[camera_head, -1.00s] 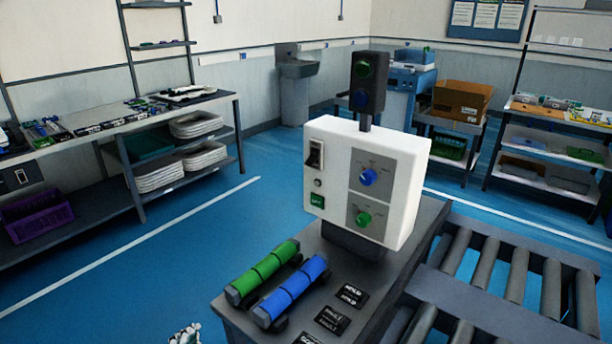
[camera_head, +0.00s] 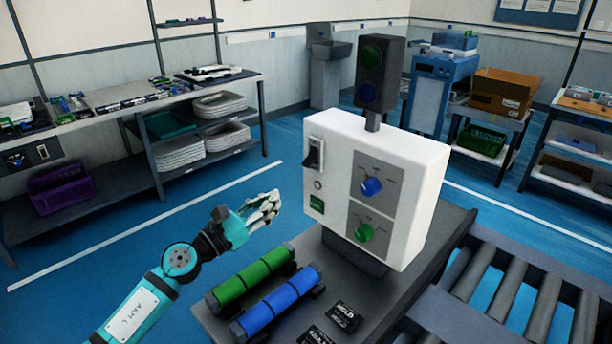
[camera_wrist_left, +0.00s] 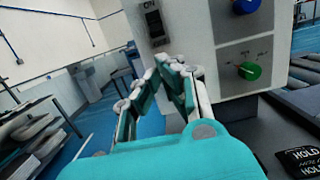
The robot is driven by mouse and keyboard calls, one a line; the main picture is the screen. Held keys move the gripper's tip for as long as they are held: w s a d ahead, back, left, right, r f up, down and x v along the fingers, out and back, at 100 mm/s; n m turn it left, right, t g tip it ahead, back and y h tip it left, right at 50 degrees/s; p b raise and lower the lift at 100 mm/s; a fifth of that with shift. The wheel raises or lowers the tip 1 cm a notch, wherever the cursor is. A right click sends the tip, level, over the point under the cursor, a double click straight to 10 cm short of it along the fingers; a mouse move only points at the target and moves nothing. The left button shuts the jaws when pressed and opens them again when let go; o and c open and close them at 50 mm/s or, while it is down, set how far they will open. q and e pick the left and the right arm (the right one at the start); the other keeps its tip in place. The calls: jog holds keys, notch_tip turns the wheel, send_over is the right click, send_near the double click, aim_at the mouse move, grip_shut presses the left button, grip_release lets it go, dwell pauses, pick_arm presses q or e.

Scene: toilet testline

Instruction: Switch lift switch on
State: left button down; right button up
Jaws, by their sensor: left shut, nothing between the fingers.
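A white control box (camera_head: 395,155) stands on a grey bench. On the left part of its front is a black rocker switch (camera_head: 313,154), with a small round button and a green label (camera_head: 316,204) below. A blue knob (camera_head: 370,186) and a green knob (camera_head: 363,232) sit on grey panels to the right. My left gripper (camera_head: 272,203) is shut and empty, left of the box and below the rocker switch, apart from it. In the left wrist view the fingertips (camera_wrist_left: 173,62) meet in front of the box, below and right of the switch (camera_wrist_left: 154,22).
A green cylinder (camera_head: 253,275) and a blue cylinder (camera_head: 275,305) lie on the bench in front of the box. A signal lamp (camera_head: 378,72) rises above the box. A roller conveyor (camera_head: 540,300) is at the right. Shelves (camera_head: 205,165) stand at the back left.

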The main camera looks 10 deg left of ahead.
aim_at(309, 162)
pick_arm(q)
jog(key=p+x, duration=0.1)
jog(key=x, duration=0.8)
jog(key=shift+w+d+p, duration=0.2)
jog(key=shift+w+p, duration=0.05)
jog(key=shift+p, duration=0.1)
jog(key=shift+w+d, duration=0.15)
jog(key=shift+w, duration=0.1)
pick_arm(e)
jog(key=shift+s+r, duration=0.45)
jog(key=shift+r, duration=0.35)
jog(key=shift+a, duration=0.1)
